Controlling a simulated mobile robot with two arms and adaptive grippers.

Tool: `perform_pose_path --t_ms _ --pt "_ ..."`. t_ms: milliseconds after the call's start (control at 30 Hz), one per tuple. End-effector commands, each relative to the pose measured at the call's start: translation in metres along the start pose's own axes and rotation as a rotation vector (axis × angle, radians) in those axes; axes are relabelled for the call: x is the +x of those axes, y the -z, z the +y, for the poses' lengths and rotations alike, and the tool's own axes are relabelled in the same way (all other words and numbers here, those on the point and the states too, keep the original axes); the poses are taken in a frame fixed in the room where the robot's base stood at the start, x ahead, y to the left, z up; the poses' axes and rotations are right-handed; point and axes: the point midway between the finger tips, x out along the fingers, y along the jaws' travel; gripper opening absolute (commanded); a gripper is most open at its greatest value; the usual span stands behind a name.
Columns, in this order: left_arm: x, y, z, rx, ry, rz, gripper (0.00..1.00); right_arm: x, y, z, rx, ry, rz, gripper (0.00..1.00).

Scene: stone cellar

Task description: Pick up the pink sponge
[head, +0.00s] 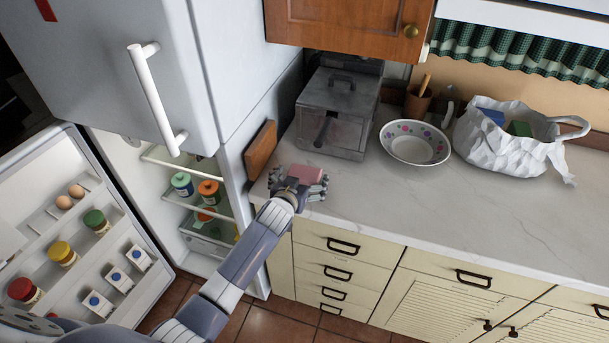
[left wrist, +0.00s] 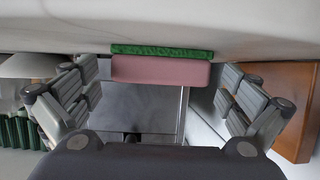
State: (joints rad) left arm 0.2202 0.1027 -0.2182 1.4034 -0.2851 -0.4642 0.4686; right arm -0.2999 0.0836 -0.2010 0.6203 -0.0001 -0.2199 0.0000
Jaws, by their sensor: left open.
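The pink sponge (head: 305,173) lies on the light countertop, near its left end, in front of a grey metal box. In the left wrist view the sponge (left wrist: 160,70) shows as a pink block with a green layer against the counter surface. My left gripper (head: 312,184) is at the sponge with its fingers spread open. In the left wrist view the fingers of my left gripper (left wrist: 158,102) stand on either side of the sponge, with a gap on both sides. My right gripper is not in view.
A grey metal box (head: 337,112) stands behind the sponge. A wooden board (head: 261,150) leans at the fridge side. A dotted bowl (head: 414,143) and a white bag (head: 505,147) stand further right. The fridge door (head: 70,235) is open. The front right counter (head: 450,205) is clear.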

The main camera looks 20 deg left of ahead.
Motion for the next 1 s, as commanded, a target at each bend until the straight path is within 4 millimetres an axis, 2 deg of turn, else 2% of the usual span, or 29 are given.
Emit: perform_pose_path --t_ms 133,167,200,367,767,1000 --pt "0.000 0.000 0.000 0.000 0.000 0.000 1.00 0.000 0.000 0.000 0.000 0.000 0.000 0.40" --pt "0.000 0.000 0.000 0.000 0.000 0.000 0.95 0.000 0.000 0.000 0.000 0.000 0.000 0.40" --pt "0.000 0.000 0.000 0.000 0.000 0.000 0.87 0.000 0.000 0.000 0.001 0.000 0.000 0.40" --pt "0.000 0.000 0.000 0.000 0.000 -0.001 0.67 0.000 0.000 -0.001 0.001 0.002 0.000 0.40" --pt "-0.001 0.001 0.000 0.000 0.000 0.000 0.67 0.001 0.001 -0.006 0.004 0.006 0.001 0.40" --pt "-0.006 0.016 0.000 -0.001 0.000 0.004 0.67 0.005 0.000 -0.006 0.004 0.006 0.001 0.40"
